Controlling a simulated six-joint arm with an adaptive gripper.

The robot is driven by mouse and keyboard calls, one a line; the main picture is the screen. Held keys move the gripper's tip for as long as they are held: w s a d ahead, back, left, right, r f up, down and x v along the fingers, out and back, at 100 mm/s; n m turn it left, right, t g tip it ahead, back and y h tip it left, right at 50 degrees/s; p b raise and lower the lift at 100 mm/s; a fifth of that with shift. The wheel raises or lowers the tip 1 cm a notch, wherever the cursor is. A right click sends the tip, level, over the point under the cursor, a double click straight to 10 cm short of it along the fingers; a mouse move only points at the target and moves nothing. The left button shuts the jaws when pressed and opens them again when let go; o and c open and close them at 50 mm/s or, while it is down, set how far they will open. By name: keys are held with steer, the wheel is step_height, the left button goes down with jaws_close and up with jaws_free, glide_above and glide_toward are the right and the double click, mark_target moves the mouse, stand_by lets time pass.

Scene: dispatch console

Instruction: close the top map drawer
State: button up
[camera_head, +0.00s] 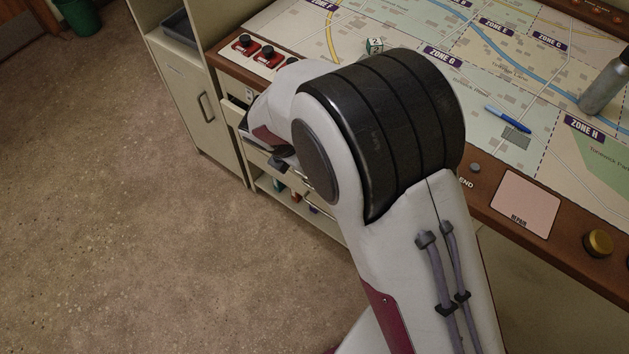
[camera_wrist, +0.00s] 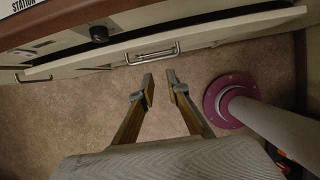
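The top map drawer (camera_wrist: 210,38) shows in the wrist view as a long pale front with a metal bar handle (camera_wrist: 152,54). A dark gap lies between this front and the console edge, wider toward the right, so the drawer stands partly open. My gripper (camera_wrist: 161,84) has its two fingers apart with nothing between them. The fingertips are just below the handle in the picture and look apart from it. In the head view my arm hides most of the drawer; a pale edge of it (camera_head: 234,112) shows left of my arm.
A grey cabinet (camera_head: 190,105) with a handle stands left of the drawers. Open shelving (camera_head: 300,205) lies below. The console top holds a map, a blue pen (camera_head: 507,119), a grey bottle (camera_head: 603,86), a die (camera_head: 374,45) and red switches (camera_head: 267,53).

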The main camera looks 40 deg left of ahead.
steer(key=shift+w+a+f+m+g+y, duration=0.7)
steer(key=shift+f+m+g+y, duration=0.65)
steer(key=shift+f+y, duration=2.1)
steer(key=w+d+r+m+t+y, duration=0.2)
steer(key=d+r+m+t+y, duration=0.2)
steer(key=d+r+m+y, duration=0.4)
step_height(320, 180, down, 20)
steer(key=a, duration=0.1)
steer(key=shift+w+a+r+g, duration=0.2)
steer(key=shift+a+r+g, duration=0.05)
steer(key=shift+a+g, duration=0.1)
steer(key=shift+a, duration=0.1)
